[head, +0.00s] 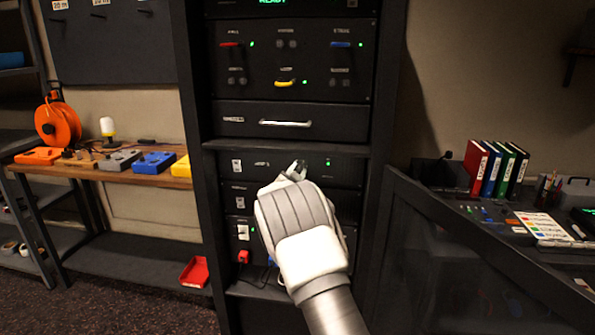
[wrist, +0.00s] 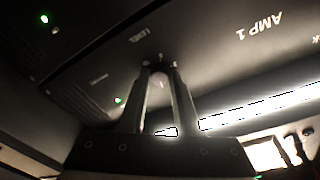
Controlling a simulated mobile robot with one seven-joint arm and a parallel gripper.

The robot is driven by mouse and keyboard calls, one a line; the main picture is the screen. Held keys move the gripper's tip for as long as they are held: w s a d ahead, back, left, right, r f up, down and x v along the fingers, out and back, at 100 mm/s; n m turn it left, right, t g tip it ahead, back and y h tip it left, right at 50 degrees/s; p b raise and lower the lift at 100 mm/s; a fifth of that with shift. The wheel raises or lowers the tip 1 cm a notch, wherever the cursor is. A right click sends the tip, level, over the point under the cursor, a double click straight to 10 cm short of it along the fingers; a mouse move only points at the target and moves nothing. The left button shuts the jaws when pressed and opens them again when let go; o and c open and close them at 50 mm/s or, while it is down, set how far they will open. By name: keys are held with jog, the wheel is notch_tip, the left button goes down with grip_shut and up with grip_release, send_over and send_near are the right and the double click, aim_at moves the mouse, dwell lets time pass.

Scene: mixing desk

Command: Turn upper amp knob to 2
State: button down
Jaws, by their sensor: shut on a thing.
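The upper amp (head: 345,176) is a black rack panel below the drawer, with a white switch at its left and a green light at its right. In the wrist view the amp (wrist: 215,55) carries the labels "AMP 1" and "LEVEL", seen turned over. My gripper (head: 296,169) reaches the middle of this panel, and its fingers (wrist: 160,68) are shut on the upper amp knob (wrist: 158,71). The knob is dark and mostly hidden between the fingertips. Its pointer and scale numbers cannot be read. In the head view the gripper hides the knob.
The drawer (head: 285,123) with a bright handle is just above. Lower rack units with a red plug (head: 243,257) lie below, partly behind my arm. A dark desk (head: 480,265) stands close on the right. A wooden bench (head: 130,175) is on the left.

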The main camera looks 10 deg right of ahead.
jog(key=n, duration=0.5)
jog(key=n+t+y, duration=0.1)
jog(key=n, duration=0.4)
jog(key=shift+f+n, duration=0.1)
jog(key=shift+n, duration=0.3)
jog(key=n, duration=0.5)
jog(key=shift+d+n+y, duration=0.1)
jog(key=shift+n+y, duration=0.2)
jog(key=shift+n, duration=0.1)
jog(key=shift+d+n, duration=0.1)
jog(key=shift+n, duration=2)
jog(key=c, duration=0.6)
grip_release()
jog(key=shift+y, duration=0.4)
jog(key=shift+s, duration=0.1)
